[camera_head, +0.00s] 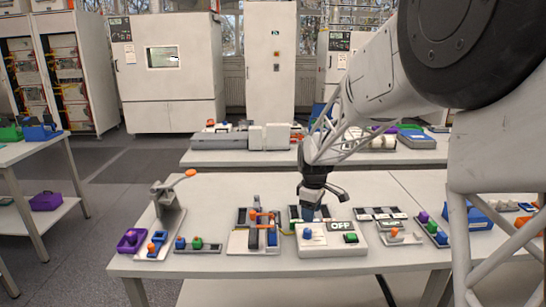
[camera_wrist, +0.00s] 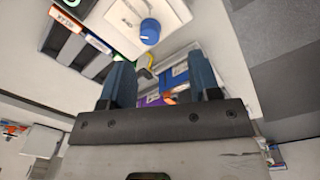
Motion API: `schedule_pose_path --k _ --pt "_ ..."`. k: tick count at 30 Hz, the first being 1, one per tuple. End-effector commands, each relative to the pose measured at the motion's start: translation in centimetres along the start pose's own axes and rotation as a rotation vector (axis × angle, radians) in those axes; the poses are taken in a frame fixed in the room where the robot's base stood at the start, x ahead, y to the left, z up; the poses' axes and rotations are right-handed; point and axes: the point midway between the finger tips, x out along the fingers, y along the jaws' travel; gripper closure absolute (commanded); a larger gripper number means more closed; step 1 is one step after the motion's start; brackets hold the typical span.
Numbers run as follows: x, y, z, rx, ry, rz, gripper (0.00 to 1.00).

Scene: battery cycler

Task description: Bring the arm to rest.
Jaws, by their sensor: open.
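My arm reaches in from the right in the head view, and my gripper (camera_head: 312,211) hangs over the middle of the white table (camera_head: 140,262). In the wrist view my gripper (camera_wrist: 158,88) shows two blue fingers standing well apart, with nothing held between them. Beyond the fingers lies a white box with a blue knob (camera_wrist: 150,31). The same blue knob (camera_head: 307,233) shows in the head view just below the gripper, on the box with the OFF display (camera_head: 340,226). Whether the fingertips touch anything is hard to tell.
A fixture with an orange lever (camera_head: 262,215) stands just left of the gripper. A grey stand with an orange tip (camera_head: 168,203) rises at the table's left end. A green button (camera_head: 350,238) and small trays (camera_head: 434,230) lie to the right. Space above the table's left half is mostly free.

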Motion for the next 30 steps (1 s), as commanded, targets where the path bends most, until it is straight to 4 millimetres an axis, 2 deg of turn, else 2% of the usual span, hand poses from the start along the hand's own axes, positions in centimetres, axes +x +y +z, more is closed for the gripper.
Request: schedule_pose_path --k 6,15,24,30 --pt "-3.4 -3.6 2.9 0.121 0.015 0.023 0.43" --pt "-7.3 -9.5 7.3 0.311 0.040 0.052 0.43" --pt "-9.9 -15.7 11.7 0.500 0.071 0.078 0.43" --pt "-10.9 -19.9 14.5 0.627 0.093 0.091 0.43"
